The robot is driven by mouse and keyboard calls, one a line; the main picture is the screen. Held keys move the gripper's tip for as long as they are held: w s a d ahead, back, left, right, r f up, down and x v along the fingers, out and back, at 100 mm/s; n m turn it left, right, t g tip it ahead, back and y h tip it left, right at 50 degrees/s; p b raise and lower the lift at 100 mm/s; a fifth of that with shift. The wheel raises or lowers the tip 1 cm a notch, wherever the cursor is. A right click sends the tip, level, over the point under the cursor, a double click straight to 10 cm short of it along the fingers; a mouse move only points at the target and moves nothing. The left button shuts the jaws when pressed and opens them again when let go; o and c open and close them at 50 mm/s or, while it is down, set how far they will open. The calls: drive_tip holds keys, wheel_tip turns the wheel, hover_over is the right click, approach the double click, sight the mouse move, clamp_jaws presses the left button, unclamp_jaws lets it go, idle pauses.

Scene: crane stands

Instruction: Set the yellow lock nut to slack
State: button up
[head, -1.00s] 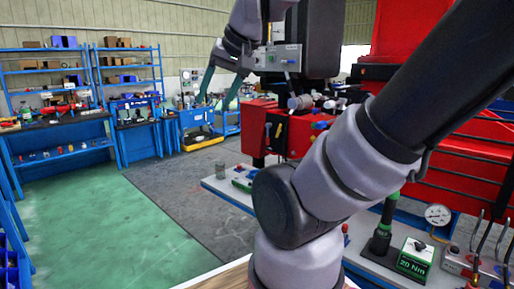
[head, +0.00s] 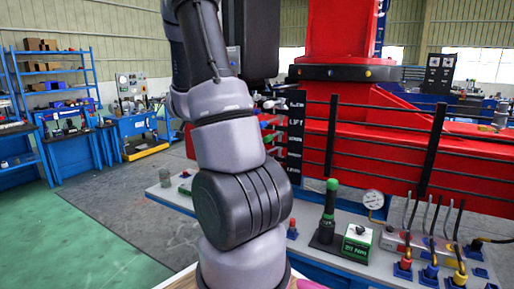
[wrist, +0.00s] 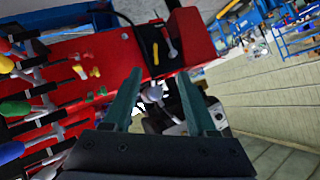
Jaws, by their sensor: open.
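My gripper (wrist: 160,76) shows in the wrist view as two teal fingers, apart, with nothing held between them. In the head view the fingers are not visible; only my arm shows. I cannot tell for sure which part is the yellow lock nut. One yellow fitting (head: 460,277) sits at the foot of a black hose or lever at the lower right of the head view. In the wrist view a small yellow knob (wrist: 97,72) is on the red body, left of the fingers, and a yellow ball (wrist: 5,64) is at the left edge. No nut setting is readable.
A grey bench (head: 345,262) holds a green-topped post (head: 329,212), a green 20 Nm box (head: 356,243), a dial gauge (head: 373,200), and red (head: 403,268) and blue (head: 430,270) fittings. A red crane body (head: 400,150) with black rails stands behind. The green floor (head: 70,245) is clear.

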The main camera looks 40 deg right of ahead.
drive_tip(key=s+d+f+g+h, duration=0.2)
drive_tip(key=s+d+f+h, duration=0.25)
drive_tip(key=d+f, duration=0.35)
drive_tip(key=s+d+f+g+h, duration=0.25)
drive_tip(key=d+f+h, duration=0.3)
drive_tip(key=d, duration=0.45)
drive_tip(key=x, duration=1)
drive_tip(key=shift+s+f+y, duration=0.15)
drive_tip(key=shift+f+y, duration=0.15)
drive_tip(key=shift+f, duration=0.25)
